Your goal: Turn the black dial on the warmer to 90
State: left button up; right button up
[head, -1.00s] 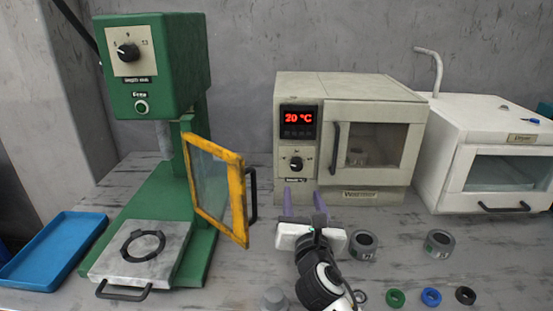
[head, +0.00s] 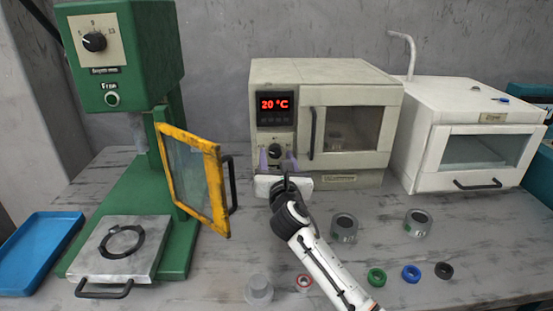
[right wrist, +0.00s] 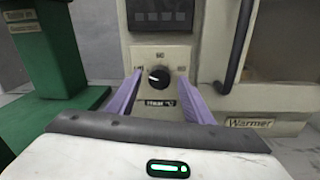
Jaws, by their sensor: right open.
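The warmer (head: 355,178) is a beige box with a closed windowed door and a red display (head: 274,104) reading 20 °C. Its black dial (head: 274,151) sits below the display; it also shows in the right wrist view (right wrist: 158,76), its white mark pointing left. My right gripper (head: 277,160) is open in front of the dial. In the right wrist view its purple fingers (right wrist: 160,92) stand on either side of the dial, apart from it. Whether the fingertips reach the dial's depth is hard to tell. My left gripper is not in view.
A green press (head: 115,45) with an open yellow-framed guard (head: 225,190) stands left. A white oven-like box (head: 470,110) stands right. Metal rings (head: 344,228) and small coloured rings (head: 411,273) lie on the table. A blue tray (head: 35,250) is far left.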

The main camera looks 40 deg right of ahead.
jog(key=c, duration=1)
jog(key=shift+c, duration=0.4)
jog(key=shift+o, duration=0.2)
